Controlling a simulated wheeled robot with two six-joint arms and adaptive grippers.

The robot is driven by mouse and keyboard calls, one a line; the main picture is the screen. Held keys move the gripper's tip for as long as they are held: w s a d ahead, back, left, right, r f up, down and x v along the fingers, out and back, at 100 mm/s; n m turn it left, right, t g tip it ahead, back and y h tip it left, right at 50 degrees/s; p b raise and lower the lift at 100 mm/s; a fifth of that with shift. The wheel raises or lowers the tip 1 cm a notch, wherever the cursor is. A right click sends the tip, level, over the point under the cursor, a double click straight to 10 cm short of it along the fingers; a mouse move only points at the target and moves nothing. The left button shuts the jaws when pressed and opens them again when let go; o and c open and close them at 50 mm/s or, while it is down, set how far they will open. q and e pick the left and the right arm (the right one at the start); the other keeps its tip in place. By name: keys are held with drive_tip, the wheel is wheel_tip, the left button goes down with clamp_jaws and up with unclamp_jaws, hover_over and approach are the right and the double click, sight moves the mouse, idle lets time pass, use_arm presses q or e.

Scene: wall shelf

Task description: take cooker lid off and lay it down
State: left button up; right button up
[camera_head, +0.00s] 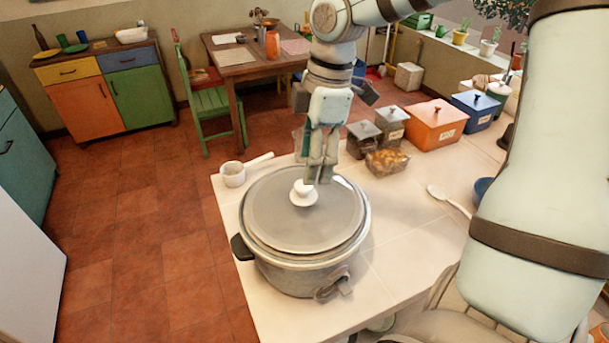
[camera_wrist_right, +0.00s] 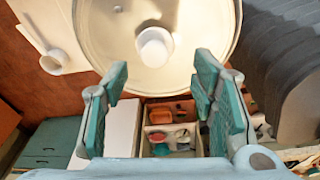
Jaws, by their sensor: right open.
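The cooker (camera_head: 290,275) is a grey round pot with a dark side handle, standing on the white counter. Its round grey lid (camera_head: 280,225) sits on top, with a white knob (camera_head: 303,196) in the middle. My right gripper (camera_head: 320,178) is over the lid close to the knob, pointing down. In the right wrist view the gripper (camera_wrist_right: 160,85) is open, with its two teal finger pads apart. The knob (camera_wrist_right: 155,47) shows in line with the gap between them, and nothing is held. My left gripper does not show.
A white spoon (camera_head: 450,200) lies right.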

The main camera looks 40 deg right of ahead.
sight(304, 195)
drive_tip(key=f, duration=0.2)
drive_tip(key=w+f+b, duration=0.1)
drive_tip(key=f, duration=0.1)
drive_tip(key=a+f, duration=0.1)
drive_tip(key=f, duration=0.1)
drive_tip(key=shift+w+f+b, duration=0.1)
drive_tip(key=shift+w+b, duration=0.1)
drive_tip(key=shift+b, duration=0.15)
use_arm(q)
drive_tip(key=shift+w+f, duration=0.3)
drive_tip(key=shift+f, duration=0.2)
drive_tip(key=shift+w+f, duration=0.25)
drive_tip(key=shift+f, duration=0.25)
use_arm(e)
drive_tip(key=shift+s+d, duration=0.1)
drive_tip(key=shift+s, duration=0.05)
clamp_jaws()
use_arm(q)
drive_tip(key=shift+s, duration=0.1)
